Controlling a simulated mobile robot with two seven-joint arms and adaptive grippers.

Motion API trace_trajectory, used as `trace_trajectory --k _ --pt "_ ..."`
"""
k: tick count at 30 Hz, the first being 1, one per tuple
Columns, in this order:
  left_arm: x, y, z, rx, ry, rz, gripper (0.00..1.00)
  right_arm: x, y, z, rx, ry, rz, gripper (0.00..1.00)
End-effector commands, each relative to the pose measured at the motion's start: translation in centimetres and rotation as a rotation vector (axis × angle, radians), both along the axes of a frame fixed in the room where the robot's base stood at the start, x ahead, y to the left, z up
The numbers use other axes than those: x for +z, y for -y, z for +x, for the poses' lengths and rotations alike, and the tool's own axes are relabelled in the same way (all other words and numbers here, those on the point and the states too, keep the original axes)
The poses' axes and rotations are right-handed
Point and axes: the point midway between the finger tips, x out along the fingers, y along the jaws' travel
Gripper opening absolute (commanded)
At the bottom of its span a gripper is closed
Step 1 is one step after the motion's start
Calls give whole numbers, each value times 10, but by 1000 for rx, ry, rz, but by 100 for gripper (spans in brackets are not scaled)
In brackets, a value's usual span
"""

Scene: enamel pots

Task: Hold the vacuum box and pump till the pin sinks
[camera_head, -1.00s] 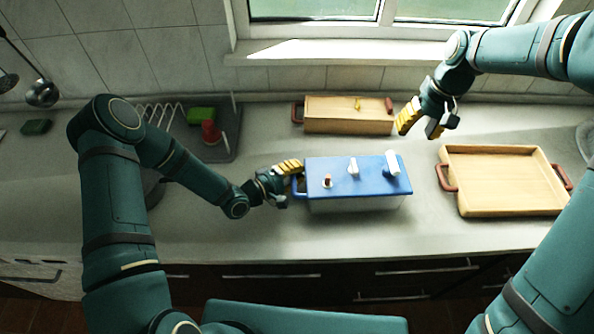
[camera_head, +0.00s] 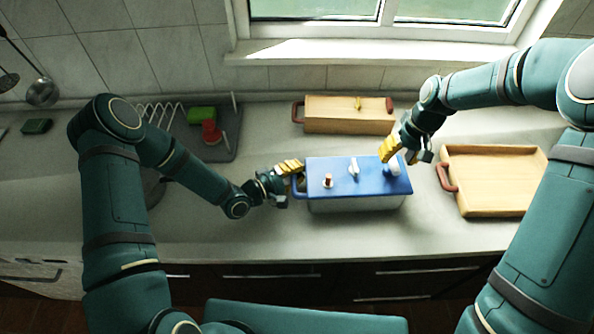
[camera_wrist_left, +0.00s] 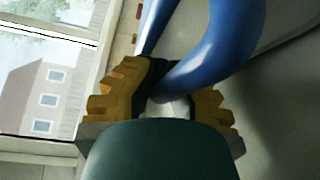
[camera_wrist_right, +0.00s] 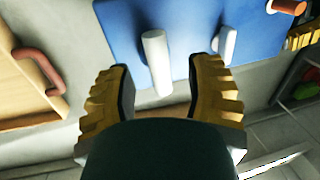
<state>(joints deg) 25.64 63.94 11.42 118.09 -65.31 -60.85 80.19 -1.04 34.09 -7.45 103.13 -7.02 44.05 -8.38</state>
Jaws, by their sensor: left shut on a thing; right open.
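The vacuum box (camera_head: 355,203) stands on the counter, a pale body under a blue lid (camera_head: 340,172) with a blue handle at its left end. My left gripper (camera_head: 295,177) is shut on that blue handle (camera_wrist_left: 225,50). On the lid are a small red-topped pin (camera_head: 328,181), a white lever-like piece (camera_head: 353,168) in the middle and a white pump handle (camera_head: 394,168) at the right. My right gripper (camera_head: 402,157) is open just above the pump handle. In the right wrist view the white pump handle (camera_wrist_right: 156,62) shows ahead between the open fingers, and the red pin (camera_wrist_right: 286,7) farther off.
A wooden box (camera_head: 345,122) with red handles stands behind the vacuum box. A wooden tray (camera_head: 495,208) lies to the right. A dark drying rack (camera_head: 228,148) with a green sponge (camera_head: 201,114) and a red item (camera_head: 211,132) is at the left.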

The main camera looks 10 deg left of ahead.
Motion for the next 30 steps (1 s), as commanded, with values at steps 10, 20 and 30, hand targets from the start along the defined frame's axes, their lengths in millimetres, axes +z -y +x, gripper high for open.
trace_trajectory --k 10,20,30 --pt "-8 0 -5 -6 -22 10 0 -19 -3 -1 0 -1 0 52" --pt "-8 0 -5 -6 -22 10 0 -19 -3 -1 -1 0 0 27" --pt "-8 0 -5 -6 -22 10 0 -19 -4 -1 0 -1 1 0"
